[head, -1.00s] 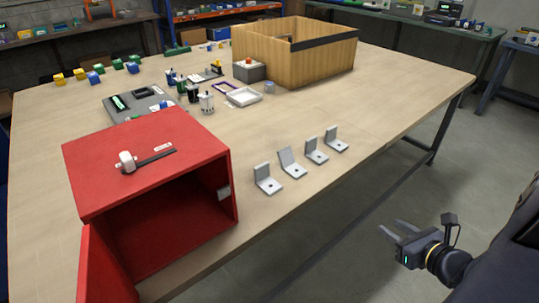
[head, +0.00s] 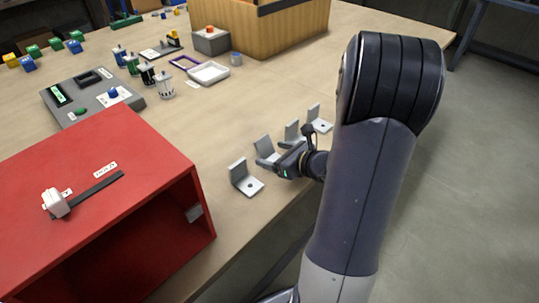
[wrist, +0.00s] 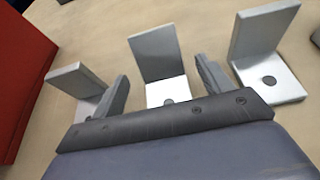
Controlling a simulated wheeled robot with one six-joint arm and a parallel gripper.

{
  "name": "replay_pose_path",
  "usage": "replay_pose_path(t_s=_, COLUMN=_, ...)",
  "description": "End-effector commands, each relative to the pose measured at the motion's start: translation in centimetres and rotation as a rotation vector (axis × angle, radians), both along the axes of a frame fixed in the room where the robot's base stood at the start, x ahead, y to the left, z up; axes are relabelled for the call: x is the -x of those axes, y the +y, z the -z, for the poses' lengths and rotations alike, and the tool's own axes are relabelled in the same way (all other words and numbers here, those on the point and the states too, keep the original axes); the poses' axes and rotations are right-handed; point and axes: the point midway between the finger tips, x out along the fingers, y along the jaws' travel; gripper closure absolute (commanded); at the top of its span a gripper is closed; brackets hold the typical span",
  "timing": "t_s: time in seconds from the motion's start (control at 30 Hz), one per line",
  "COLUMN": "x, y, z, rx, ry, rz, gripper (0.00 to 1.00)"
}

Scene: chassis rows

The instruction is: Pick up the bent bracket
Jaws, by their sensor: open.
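Several grey L-shaped brackets stand in a row along the table's front edge. The second from the left, the bent bracket (head: 264,147), has its upright plate leaning back more than the others. In the wrist view the bent bracket (wrist: 156,57) is in the middle, its base plate with a dark hole reaching down between my fingers. My gripper (head: 279,159) is open at this bracket, one finger on each side in the wrist view (wrist: 161,70). I cannot tell whether the fingers touch it. My gripper hides part of its base in the head view.
Neighbouring brackets stand close on the left (head: 243,179) and right (head: 293,131), with another (head: 319,119) further right. A red open-fronted box (head: 120,190) stands at the left. A white tray (head: 208,74), a wooden crate (head: 290,30) and a grey device (head: 92,96) are farther back.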

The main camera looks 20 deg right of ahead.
Motion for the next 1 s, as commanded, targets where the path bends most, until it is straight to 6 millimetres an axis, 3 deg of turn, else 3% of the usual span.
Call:
replay_pose_path(t_s=0.2, x=-2.6, y=1.0, z=1.2, rx=0.002, ry=0.0, rz=-0.002, gripper=0.25)
replay_pose_path(t_s=0.5, x=-3.0, y=1.1, z=1.3, rx=0.002, ry=0.0, rz=0.001, gripper=0.25)
replay_pose_path(t_s=1.0, x=-2.9, y=1.1, z=1.3, rx=0.002, ry=0.0, rz=0.001, gripper=0.66)
